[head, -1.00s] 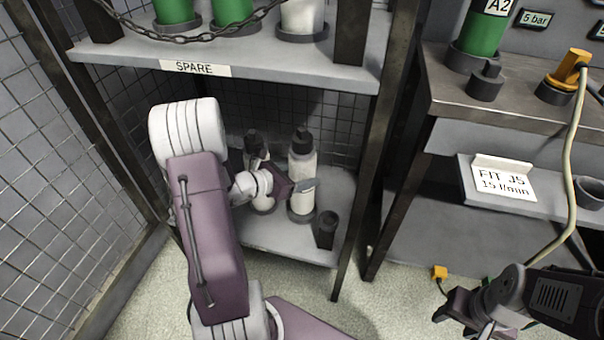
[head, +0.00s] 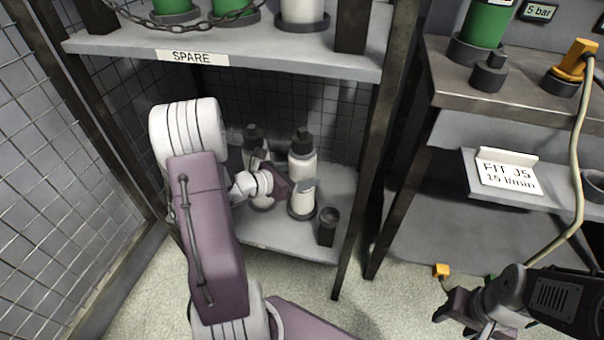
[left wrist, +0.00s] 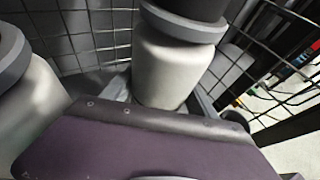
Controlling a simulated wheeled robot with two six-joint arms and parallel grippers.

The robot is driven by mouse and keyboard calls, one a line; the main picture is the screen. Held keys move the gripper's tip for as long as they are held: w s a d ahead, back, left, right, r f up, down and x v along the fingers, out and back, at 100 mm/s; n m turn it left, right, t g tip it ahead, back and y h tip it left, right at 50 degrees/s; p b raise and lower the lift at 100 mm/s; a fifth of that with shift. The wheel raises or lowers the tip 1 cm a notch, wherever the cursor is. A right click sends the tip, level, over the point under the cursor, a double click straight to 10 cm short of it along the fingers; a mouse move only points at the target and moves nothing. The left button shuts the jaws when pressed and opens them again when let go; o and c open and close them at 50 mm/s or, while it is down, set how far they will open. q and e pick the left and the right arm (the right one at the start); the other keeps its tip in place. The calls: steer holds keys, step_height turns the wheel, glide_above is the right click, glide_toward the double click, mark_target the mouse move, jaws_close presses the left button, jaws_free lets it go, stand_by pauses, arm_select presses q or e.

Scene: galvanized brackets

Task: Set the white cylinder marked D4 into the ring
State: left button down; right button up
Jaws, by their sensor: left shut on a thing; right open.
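Two white cylinders with black caps stand on the rack's lower shelf, a right one (head: 302,170) and a left one (head: 257,160). No D4 mark is readable on either. My left gripper (head: 303,187) is at the right cylinder's body and looks shut on it. The cylinder appears upright, its foot in or just above a dark round base. In the left wrist view a white cylinder (left wrist: 170,70) rises behind the purple gripper. My right gripper (head: 455,316) is open and empty at lower right. A dark ring (head: 594,186), partly cut off, sits beside the FIT J5 card (head: 508,171).
A small dark cup (head: 328,226) stands right of the cylinders, near the shelf's front. The upper shelf (head: 270,58), labelled SPARE, overhangs them, and rack posts flank them. A hose (head: 577,150) hangs in front of the bench at right.

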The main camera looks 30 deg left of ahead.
mark_target(292, 178)
arm_select(q)
steer(key=shift+f+b, duration=0.55)
steer(key=shift+c, duration=0.8)
jaws_free()
steer(key=shift+r, duration=0.1)
steer(key=shift+s, duration=0.1)
steer(key=p+v, duration=0.5)
steer(key=v, duration=0.2)
steer(key=shift+s+r, duration=0.1)
steer(key=shift+r, duration=0.15)
steer(key=shift+p+v, duration=0.3)
steer(key=shift+v, duration=0.5)
steer(key=shift+f, duration=0.1)
